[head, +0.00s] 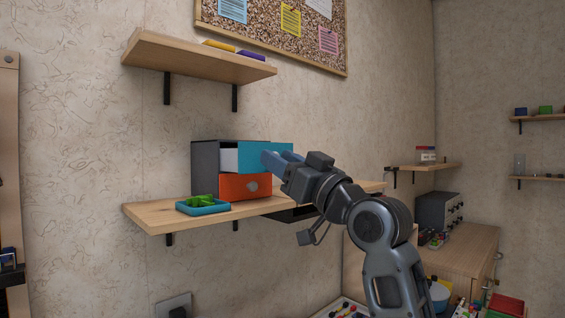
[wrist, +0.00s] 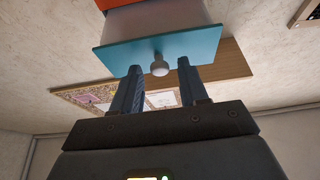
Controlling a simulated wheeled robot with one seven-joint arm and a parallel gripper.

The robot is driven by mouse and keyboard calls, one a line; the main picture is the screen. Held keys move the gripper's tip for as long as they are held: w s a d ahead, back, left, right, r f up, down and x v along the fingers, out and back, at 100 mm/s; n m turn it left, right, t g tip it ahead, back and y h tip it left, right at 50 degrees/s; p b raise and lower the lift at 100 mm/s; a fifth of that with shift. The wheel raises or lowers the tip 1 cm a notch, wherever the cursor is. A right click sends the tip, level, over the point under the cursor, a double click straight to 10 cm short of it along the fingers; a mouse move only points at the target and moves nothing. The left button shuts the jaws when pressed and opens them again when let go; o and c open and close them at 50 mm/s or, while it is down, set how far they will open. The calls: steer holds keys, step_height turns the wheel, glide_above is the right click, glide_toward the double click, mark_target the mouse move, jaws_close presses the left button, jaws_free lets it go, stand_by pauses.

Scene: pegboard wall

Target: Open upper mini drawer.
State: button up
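The mini drawer unit is a grey cabinet (head: 204,166) on a wooden wall shelf. Its upper drawer has a teal front (head: 254,156) and stands partly pulled out, with its pale side (head: 229,160) showing. My gripper (head: 281,158) is open in front of the teal front. Its two fingers stand on either side of the knob, with visible gaps. In the head view my gripper hides the knob. The lower orange drawer (head: 236,187) is shut.
A small blue tray (head: 203,208) with green pieces sits on the shelf (head: 152,217) in front of the cabinet. An upper shelf (head: 190,62) hangs above. A corkboard (head: 265,22) is on the wall. A wooden bench (head: 460,255) stands at the right.

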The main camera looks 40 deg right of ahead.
steer(key=shift+b+v, duration=1.05)
steer(key=shift+v, duration=2.85)
steer(key=shift+f, duration=0.1)
steer(key=s+a+f+m+g+h, duration=0.1)
steer(key=s+a+f+m, duration=0.15)
steer(key=f, duration=0.65)
steer(key=s+a+f+m+g+h, duration=0.15)
steer(key=a+f, duration=0.25)
steer(key=f, duration=0.6)
steer(key=s+a+f+m+g+h, duration=0.1)
steer(key=s+a+f, duration=0.2)
steer(key=f, duration=0.6)
steer(key=s+a+f+n+g+y, duration=0.1)
steer(key=s+a+f, duration=0.1)
steer(key=s, duration=0.7)
steer(key=s+a+f+n+g+y, duration=0.1)
steer(key=s+a+f+n, duration=0.1)
steer(key=s+f, duration=0.3)
steer(key=s+a+f+n+g+y, duration=0.1)
steer(key=s+a+f, duration=0.3)
steer(key=s, duration=0.8)
steer(key=shift+s+n+g+y, duration=0.25)
steer(key=shift+s+n+g, duration=0.15)
steer(key=shift+n+g, duration=0.15)
